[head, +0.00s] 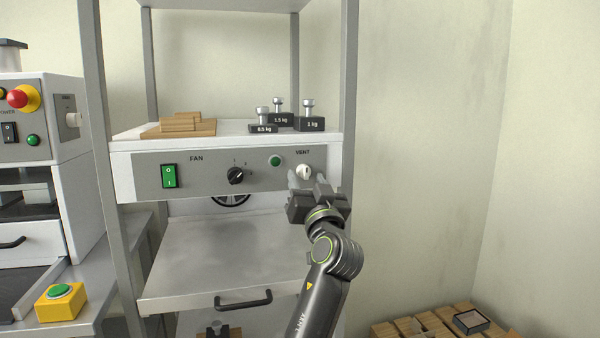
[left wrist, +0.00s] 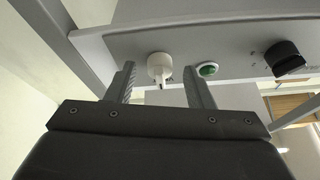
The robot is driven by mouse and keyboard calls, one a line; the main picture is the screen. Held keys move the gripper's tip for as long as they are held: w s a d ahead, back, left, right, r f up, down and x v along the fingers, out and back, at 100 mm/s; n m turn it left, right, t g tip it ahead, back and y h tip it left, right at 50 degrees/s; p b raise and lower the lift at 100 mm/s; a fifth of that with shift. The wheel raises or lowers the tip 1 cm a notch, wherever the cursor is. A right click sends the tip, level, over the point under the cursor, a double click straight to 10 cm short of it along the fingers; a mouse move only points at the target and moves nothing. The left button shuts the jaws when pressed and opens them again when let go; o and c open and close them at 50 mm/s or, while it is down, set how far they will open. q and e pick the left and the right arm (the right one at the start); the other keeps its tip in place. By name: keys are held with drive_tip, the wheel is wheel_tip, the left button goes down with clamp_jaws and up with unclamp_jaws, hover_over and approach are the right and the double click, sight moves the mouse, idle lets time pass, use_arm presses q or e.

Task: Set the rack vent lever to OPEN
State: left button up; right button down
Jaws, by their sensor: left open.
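The vent lever (head: 304,171) is a small white knob under the word VENT at the right end of the rack's grey control panel (head: 265,182). In the left wrist view the vent lever (left wrist: 160,66) shows a round white body with a narrow handle pointing down the picture. I cannot read any OPEN mark. My left gripper (head: 307,182) is open just in front of and below the lever. In the left wrist view its two fingers (left wrist: 158,84) stand apart on either side of the lever, with gaps; I see no contact. My right gripper is not in view.
A green button (head: 275,161) sits just left of the lever, then a black fan knob (head: 236,176) and a green switch (head: 169,176). Weights (head: 309,122) and wooden pieces (head: 180,125) lie on the shelf above. A rack post stands close right of the lever.

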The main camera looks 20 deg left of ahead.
use_arm(q)
drive_tip(key=shift+w+a+r, duration=0.15)
drive_tip(key=shift+w+r, duration=0.05)
drive_tip(key=shift+w, duration=0.1)
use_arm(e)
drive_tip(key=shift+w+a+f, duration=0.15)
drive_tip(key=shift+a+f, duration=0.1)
use_arm(q)
drive_tip(key=c, duration=1)
drive_tip(key=shift+r, duration=0.1)
